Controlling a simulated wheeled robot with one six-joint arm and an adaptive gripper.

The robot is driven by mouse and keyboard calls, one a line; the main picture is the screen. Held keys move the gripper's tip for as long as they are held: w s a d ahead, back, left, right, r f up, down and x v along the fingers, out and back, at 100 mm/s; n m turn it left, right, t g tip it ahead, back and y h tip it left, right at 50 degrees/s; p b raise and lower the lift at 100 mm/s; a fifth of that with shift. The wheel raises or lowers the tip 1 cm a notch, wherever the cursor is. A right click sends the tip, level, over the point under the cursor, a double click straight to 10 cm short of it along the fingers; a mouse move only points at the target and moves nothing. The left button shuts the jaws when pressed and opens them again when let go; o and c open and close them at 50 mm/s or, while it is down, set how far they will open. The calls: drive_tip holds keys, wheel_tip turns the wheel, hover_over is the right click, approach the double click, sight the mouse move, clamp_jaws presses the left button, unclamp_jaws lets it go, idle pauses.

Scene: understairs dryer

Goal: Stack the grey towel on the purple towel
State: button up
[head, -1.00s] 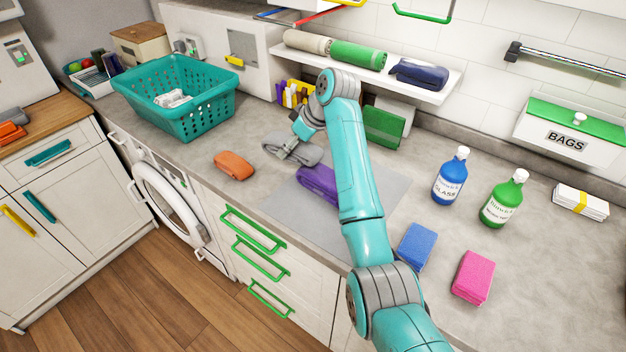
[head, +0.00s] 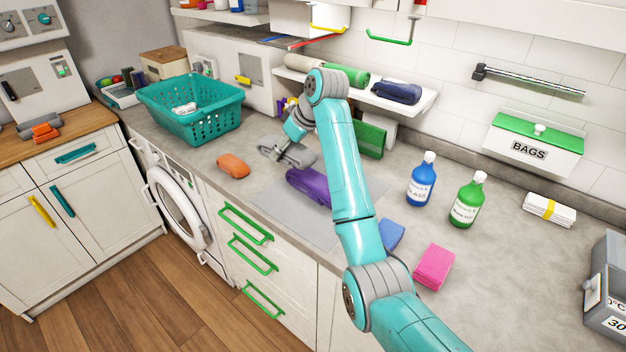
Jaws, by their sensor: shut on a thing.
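The grey towel (head: 296,157) lies folded at the back of the counter, just beyond the purple towel. The purple towel (head: 308,186) lies folded on a light grey mat (head: 268,205), partly hidden behind my arm. My gripper (head: 277,151) is at the left side of the grey towel and shut on it. The fingertips are small in the view, and I cannot tell whether the towel is lifted clear of the counter.
An orange folded cloth (head: 233,166) lies left of the mat. A teal basket (head: 205,122) stands further left. Blue (head: 421,180) and green (head: 467,200) bottles and a pink sponge (head: 433,266) are on the right. A shelf (head: 420,102) hangs behind my arm.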

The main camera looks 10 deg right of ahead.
drive_tip(key=r+m, duration=0.2)
hover_over(310, 175)
drive_tip(key=s, duration=0.2)
drive_tip(key=shift+t+h, duration=0.3)
drive_tip(key=shift+h, duration=0.2)
drive_tip(key=f, duration=0.6)
drive_tip(key=d+f, duration=0.1)
drive_tip(key=f, duration=0.3)
drive_tip(key=shift+f, duration=0.1)
drive_tip(key=shift+f, duration=0.15)
drive_tip(key=o, duration=1.2)
drive_tip(key=v, duration=1.2)
drive_tip(key=shift+d, duration=0.1)
